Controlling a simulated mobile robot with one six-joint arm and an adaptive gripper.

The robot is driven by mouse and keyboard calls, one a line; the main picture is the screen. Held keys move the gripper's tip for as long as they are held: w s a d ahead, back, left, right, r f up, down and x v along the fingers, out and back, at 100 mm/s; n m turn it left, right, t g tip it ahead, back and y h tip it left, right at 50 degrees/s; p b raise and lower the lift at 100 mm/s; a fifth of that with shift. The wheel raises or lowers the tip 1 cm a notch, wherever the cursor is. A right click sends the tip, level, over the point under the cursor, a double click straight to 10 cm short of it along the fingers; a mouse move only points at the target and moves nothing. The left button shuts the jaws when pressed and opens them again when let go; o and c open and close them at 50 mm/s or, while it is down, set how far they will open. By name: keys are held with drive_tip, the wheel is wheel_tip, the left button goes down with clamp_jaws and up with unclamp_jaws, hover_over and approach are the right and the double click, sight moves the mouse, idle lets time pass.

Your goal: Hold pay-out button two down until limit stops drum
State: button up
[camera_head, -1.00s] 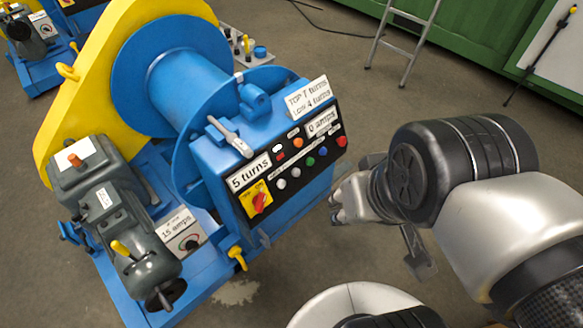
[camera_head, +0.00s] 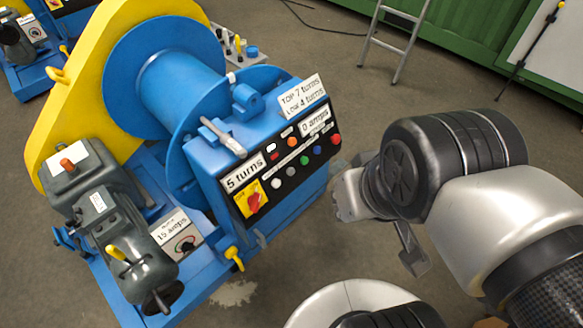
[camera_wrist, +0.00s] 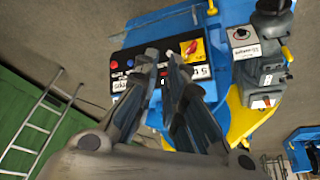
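The blue drum (camera_head: 180,85) of the winch stands bare behind the control panel (camera_head: 285,165). The panel reads "5 turns" and "0 amps", and a card on top (camera_head: 301,95) reads "TOP 7 turns, LOW 4 turns". Its lower row has white (camera_head: 276,183), grey (camera_head: 290,171), green (camera_head: 304,160), blue (camera_head: 318,150) and red (camera_head: 336,139) buttons; their small labels are unreadable, so I cannot tell which is pay-out two. My gripper (camera_wrist: 165,56) faces the panel in the wrist view, its fingers slightly apart and empty, covering some buttons. In the head view it is right of the panel, apart from it.
A red rotary switch on a yellow plate (camera_head: 252,198) sits at the panel's left end. A lever (camera_head: 222,136) lies on the housing top. A grey motor unit (camera_head: 125,235) stands left. A ladder (camera_head: 397,40) leans at the back.

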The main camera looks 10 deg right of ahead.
clamp_jaws()
idle(1.0)
